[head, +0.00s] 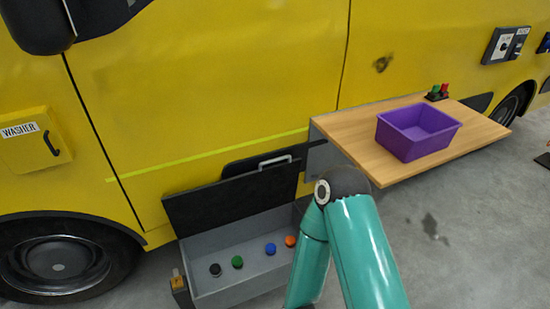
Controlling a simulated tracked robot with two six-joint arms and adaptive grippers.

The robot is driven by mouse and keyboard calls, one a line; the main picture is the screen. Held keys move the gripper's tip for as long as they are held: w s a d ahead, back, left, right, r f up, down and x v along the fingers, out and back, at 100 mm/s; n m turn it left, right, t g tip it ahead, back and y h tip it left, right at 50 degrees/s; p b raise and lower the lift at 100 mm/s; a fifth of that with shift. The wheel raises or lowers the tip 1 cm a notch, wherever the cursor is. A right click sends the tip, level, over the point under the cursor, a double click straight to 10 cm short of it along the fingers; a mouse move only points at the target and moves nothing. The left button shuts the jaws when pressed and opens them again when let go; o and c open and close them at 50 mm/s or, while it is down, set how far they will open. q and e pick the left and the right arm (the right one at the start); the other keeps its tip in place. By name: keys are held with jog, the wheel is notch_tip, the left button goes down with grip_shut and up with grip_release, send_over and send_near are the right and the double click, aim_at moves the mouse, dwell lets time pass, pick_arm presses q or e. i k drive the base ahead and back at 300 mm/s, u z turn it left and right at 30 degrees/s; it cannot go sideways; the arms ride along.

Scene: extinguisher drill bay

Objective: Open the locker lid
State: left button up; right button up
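The locker (205,249) is a grey open-topped box low against the yellow vehicle. Its dark lid (205,205) stands raised at the back edge, so the inside shows. A second dark panel with a pale handle (275,161) shows just behind the lid's upper right; I cannot tell whether it is part of the lid. Several round knobs or caps, black, green, blue and orange (290,241), are in the box. My teal arm covers the box's right end. Neither of my grippers is in view.
A wooden shelf (355,136) juts out at right, carrying a purple bin (415,131) and a small red-and-green item (438,92). A yellow hatch labelled WASHER (30,152) is at left. A wheel (60,266) is left of the box.

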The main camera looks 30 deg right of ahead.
aim_at(194, 212)
jog(key=u, duration=0.05)
jog(key=i, duration=1)
jog(key=z, duration=0.05)
